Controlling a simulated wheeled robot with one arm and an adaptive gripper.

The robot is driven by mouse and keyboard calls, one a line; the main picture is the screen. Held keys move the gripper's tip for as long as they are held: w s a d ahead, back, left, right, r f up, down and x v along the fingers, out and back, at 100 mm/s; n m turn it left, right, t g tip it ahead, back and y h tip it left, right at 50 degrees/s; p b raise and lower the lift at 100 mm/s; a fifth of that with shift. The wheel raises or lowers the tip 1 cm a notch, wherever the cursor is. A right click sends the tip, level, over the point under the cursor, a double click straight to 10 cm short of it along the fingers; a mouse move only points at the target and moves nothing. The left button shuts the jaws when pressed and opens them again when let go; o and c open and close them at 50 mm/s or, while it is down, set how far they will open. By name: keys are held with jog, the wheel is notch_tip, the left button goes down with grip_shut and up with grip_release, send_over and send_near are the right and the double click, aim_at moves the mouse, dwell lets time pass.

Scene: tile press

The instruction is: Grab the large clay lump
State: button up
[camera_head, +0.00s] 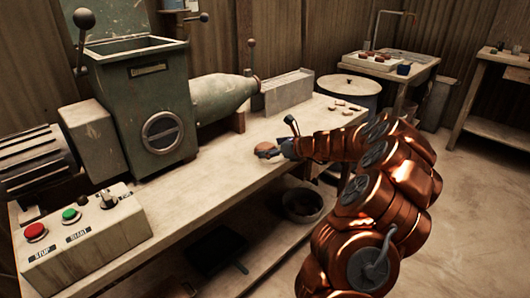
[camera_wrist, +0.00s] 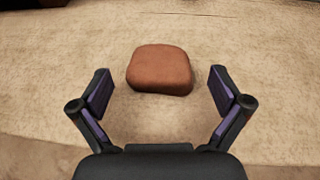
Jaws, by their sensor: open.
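A reddish-brown clay lump (camera_wrist: 160,69) lies on the pale bench top in the wrist view, between and just ahead of my fingertips. It also shows in the head view (camera_head: 266,149), near the bench's front edge. My gripper (camera_wrist: 161,92) is open, with one finger on each side and a clear gap to the lump. In the head view my gripper (camera_head: 285,148) is just right of the lump, low over the bench, and its fingers are hard to make out.
A green press machine (camera_head: 150,95) with a tapered barrel (camera_head: 222,95) stands behind on the bench (camera_head: 225,165). A control box (camera_head: 80,232) with red and green buttons is at the left. Several small clay pieces (camera_head: 347,107) lie further right. A bowl (camera_head: 303,205) sits below.

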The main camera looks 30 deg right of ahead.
jog(key=shift+w+a+f, duration=0.15)
jog(key=shift+w+f, duration=0.1)
jog(key=shift+w, duration=0.3)
jog(key=c, duration=1.4)
